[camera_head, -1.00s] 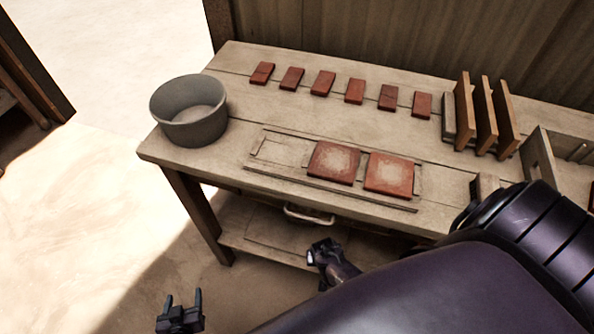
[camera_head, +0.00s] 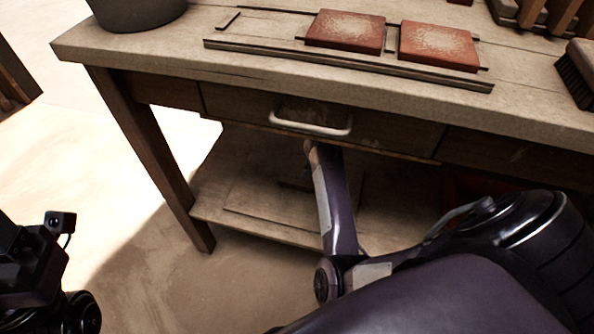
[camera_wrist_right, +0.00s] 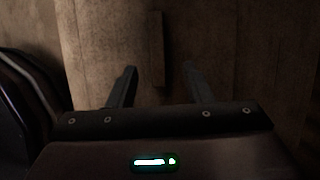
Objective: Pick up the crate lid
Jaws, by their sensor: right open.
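A flat wooden board, which looks like the crate lid (camera_head: 255,202), lies on the lower shelf under the workbench. Shadow and my right arm cover part of it. In the right wrist view, a pale wooden surface (camera_wrist_right: 100,45) with a narrow raised bar (camera_wrist_right: 160,45) fills the picture. My right gripper (camera_wrist_right: 159,68) is open, with the bar between its fingers in the picture. I cannot tell whether it touches the bar. In the head view the right arm reaches under the bench and its fingers are not clear. My left gripper (camera_head: 40,235) is at the left edge, its fingers unclear, away from the shelf.
The workbench (camera_head: 150,55) hangs over the shelf (camera_head: 270,232), with a drawer handle (camera_head: 310,125) at its front. A bench leg (camera_head: 150,160) stands to the left. Two red tiles (camera_head: 345,30) (camera_head: 438,45), a grey tub (camera_head: 135,10) and a brush (camera_head: 577,75) are on top.

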